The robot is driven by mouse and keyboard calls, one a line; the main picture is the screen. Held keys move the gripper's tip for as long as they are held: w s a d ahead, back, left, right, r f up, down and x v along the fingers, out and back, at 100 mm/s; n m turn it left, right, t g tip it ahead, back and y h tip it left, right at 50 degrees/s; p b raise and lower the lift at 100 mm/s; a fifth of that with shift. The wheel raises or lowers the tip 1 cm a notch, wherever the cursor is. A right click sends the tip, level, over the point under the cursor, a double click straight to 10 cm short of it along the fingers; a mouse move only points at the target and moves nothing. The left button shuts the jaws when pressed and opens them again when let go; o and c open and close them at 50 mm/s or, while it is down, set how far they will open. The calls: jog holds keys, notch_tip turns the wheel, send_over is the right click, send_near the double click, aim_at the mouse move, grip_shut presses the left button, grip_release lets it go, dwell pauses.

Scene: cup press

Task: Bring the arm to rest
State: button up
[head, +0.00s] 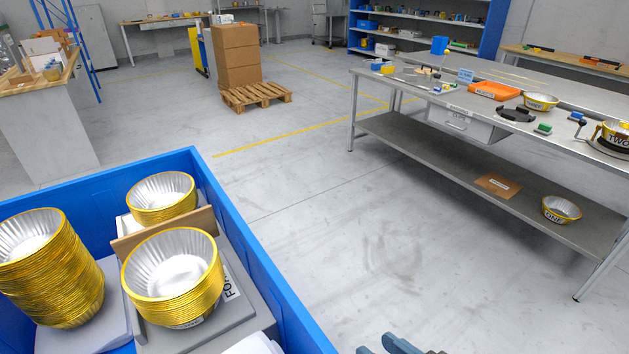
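A small dark blue-grey part of my arm's end, seemingly my gripper (400,344), pokes up at the bottom edge of the head view, right of the blue bin. Most of it is cut off by the frame. I cannot see whether its fingers are open or shut, or whether it holds anything. The floor around the visible part is clear, and nothing is seen touching it.
A blue bin (250,245) at the lower left holds gold-rimmed foil cup stacks (50,270). A steel workbench (480,120) on the right carries an orange tray (494,90) and cups; one cup (561,209) sits on its lower shelf. Open floor lies between.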

jog(key=s+d+f+m+t+h, duration=0.25)
jog(key=s+d+h, duration=0.25)
jog(key=s+d, duration=0.6)
jog(key=s+r+m+h, duration=0.1)
jog(key=s+r, duration=0.3)
jog(key=s, duration=0.3)
jog(key=s+r+m+t+h, duration=0.1)
jog(key=s+r, duration=0.3)
jog(key=s, duration=0.4)
jog(key=shift+d+r+h, duration=0.15)
jog(key=shift+r+h, duration=0.1)
jog(key=shift+h, duration=0.05)
